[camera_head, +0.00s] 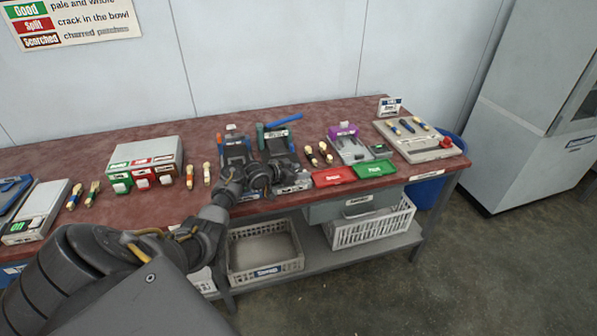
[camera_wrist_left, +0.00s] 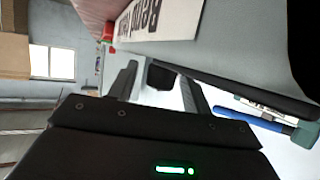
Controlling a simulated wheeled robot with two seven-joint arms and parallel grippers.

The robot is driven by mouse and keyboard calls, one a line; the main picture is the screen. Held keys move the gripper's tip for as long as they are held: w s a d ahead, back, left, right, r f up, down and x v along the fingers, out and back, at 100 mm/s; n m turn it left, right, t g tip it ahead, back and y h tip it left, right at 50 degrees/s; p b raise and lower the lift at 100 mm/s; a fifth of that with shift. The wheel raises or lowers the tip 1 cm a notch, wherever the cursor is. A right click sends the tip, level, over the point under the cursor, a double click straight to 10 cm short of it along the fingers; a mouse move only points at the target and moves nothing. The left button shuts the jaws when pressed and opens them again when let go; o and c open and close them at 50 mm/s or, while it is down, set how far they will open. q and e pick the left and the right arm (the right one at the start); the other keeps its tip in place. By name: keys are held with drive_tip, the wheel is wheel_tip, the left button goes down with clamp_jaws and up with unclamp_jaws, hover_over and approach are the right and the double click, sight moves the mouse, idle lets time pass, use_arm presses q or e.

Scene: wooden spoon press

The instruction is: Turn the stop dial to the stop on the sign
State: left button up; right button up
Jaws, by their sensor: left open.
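My left gripper (camera_head: 262,178) is over the front of a dark press-like device (camera_head: 278,143) near the middle of the bench; the arm hides part of that device. In the left wrist view my left gripper (camera_wrist_left: 158,85) has its two fingers apart, with a black rounded knob-like part (camera_wrist_left: 160,75) showing between them. I cannot tell whether the fingers touch it, nor read any dial marking. A white label (camera_wrist_left: 158,20) with partly readable black text sits on the grey body beside it. A small standing sign (camera_head: 389,106) is at the bench's back right, too small to read. My right gripper is not in view.
A blue bar (camera_head: 285,120) lies at the back of the device; red (camera_head: 333,176) and green (camera_head: 375,169) trays are to its right. A grey panel with a red button (camera_head: 446,142) stands at the bench's right end. Several spoons lie about the bench. White baskets (camera_head: 372,226) are below.

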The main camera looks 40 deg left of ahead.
use_arm(q)
drive_tip(key=c, duration=1)
drive_tip(key=shift+o, duration=0.2)
drive_tip(key=shift+d+r+n+y+p, duration=0.1)
drive_tip(key=shift+n+y+p, duration=0.25)
drive_tip(key=shift+p, duration=0.2)
drive_tip(key=n+y+p, duration=0.2)
drive_tip(key=y+p, duration=0.1)
drive_tip(key=shift+r+n, duration=0.1)
drive_tip(key=shift+n, duration=0.25)
drive_tip(key=shift+d+n+y+p, duration=0.1)
drive_tip(key=shift+n+y+p, duration=0.45)
drive_tip(key=shift+n+y, duration=0.4)
drive_tip(key=shift+n+g+y, duration=0.4)
drive_tip(key=shift+n+y, duration=0.35)
drive_tip(key=shift+y, duration=0.35)
drive_tip(key=shift+f+n+g+y, duration=0.25)
drive_tip(key=shift+n+g+y, duration=0.25)
drive_tip(key=shift+n+y, duration=0.45)
drive_tip(key=shift+n+g+y+b, duration=0.7)
drive_tip(key=shift+n+y, duration=0.35)
drive_tip(key=shift+n, duration=0.1)
drive_tip(key=shift+n+g+y, duration=0.3)
drive_tip(key=shift+y, duration=0.1)
drive_tip(key=shift+r, duration=0.15)
